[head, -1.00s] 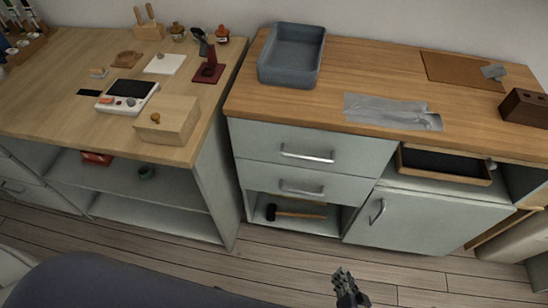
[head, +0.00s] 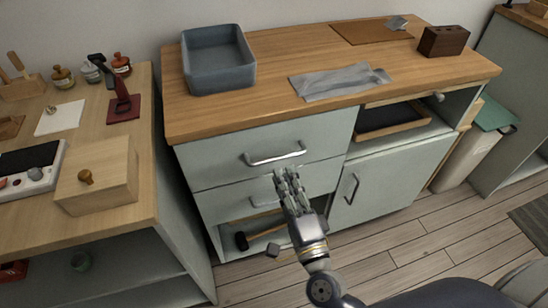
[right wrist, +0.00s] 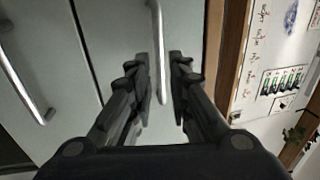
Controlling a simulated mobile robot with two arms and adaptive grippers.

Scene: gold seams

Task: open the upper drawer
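The upper drawer (head: 225,150) is a pale grey-green front under the wooden worktop, and it is shut. Its silver bar handle (head: 275,157) also shows in the right wrist view (right wrist: 157,50). My right gripper (head: 287,172) is in front of the drawers, its fingertips just below that handle in the head view. In the right wrist view the gripper (right wrist: 161,65) is open, with the handle bar lying between the two fingers; I see gaps on both sides. The lower drawer's handle (right wrist: 25,85) is off to the left there. My left gripper is not in view.
A grey-blue tray (head: 218,60) and a silvery sheet (head: 338,82) lie on the worktop (head: 270,85). A cupboard door with a handle (head: 350,188) is right of the drawers. A mallet lies in the open space below. A second bench (head: 140,200) stands close at left.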

